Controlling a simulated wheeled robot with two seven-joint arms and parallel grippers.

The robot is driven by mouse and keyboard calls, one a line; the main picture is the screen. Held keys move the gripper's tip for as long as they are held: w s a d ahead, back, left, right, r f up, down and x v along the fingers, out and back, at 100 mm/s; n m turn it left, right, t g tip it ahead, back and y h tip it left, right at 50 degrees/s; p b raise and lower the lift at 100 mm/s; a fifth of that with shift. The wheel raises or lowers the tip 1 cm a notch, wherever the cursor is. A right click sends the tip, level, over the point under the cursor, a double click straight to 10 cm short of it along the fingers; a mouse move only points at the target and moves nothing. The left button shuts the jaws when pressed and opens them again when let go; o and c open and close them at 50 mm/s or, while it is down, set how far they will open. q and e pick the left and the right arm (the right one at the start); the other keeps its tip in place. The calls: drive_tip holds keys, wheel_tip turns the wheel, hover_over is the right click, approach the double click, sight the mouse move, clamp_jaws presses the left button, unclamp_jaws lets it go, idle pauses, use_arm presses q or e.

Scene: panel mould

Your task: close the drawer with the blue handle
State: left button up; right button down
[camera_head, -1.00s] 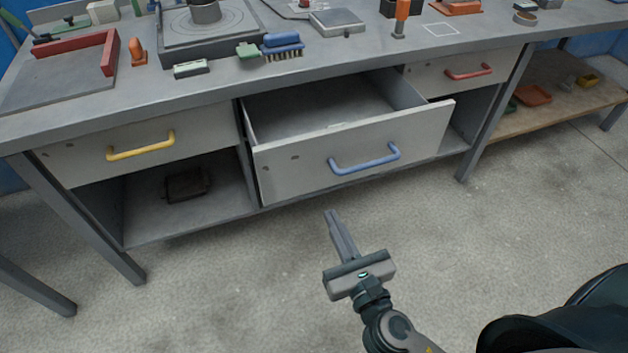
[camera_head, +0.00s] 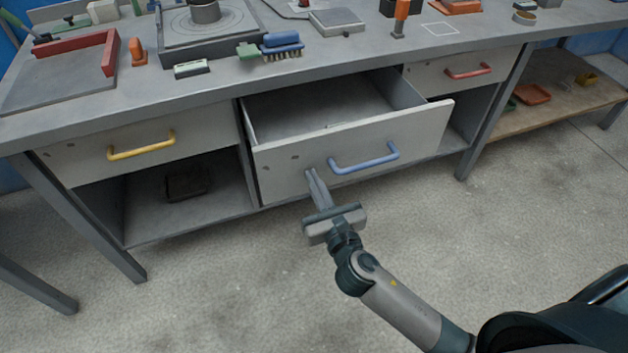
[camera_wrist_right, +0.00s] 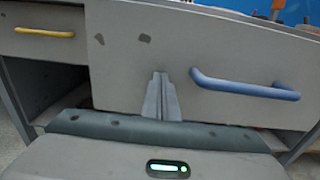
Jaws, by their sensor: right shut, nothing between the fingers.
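The drawer with the blue handle (camera_head: 280,168) is pulled out of the middle of the grey workbench, and its inside shows from above. Its blue handle (camera_head: 364,160) is on the front panel, and also shows at the right in the right wrist view (camera_wrist_right: 244,88). My right gripper (camera_head: 312,173) is shut and empty. Its fingertips are in front of the lower panel, left of the handle; in the right wrist view the fingers (camera_wrist_right: 161,78) point at the panel. I cannot tell whether they touch it. My left gripper is not in view.
A drawer with a yellow handle (camera_head: 141,146) is at the left, and one with a red handle (camera_head: 468,72) is at the right; both look shut. The bench top (camera_head: 110,105) carries a brush (camera_head: 282,44) and other tools. The floor in front is clear.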

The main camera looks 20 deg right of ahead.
sight(306, 164)
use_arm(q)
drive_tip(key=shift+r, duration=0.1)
use_arm(e)
drive_tip(key=shift+w, duration=0.1)
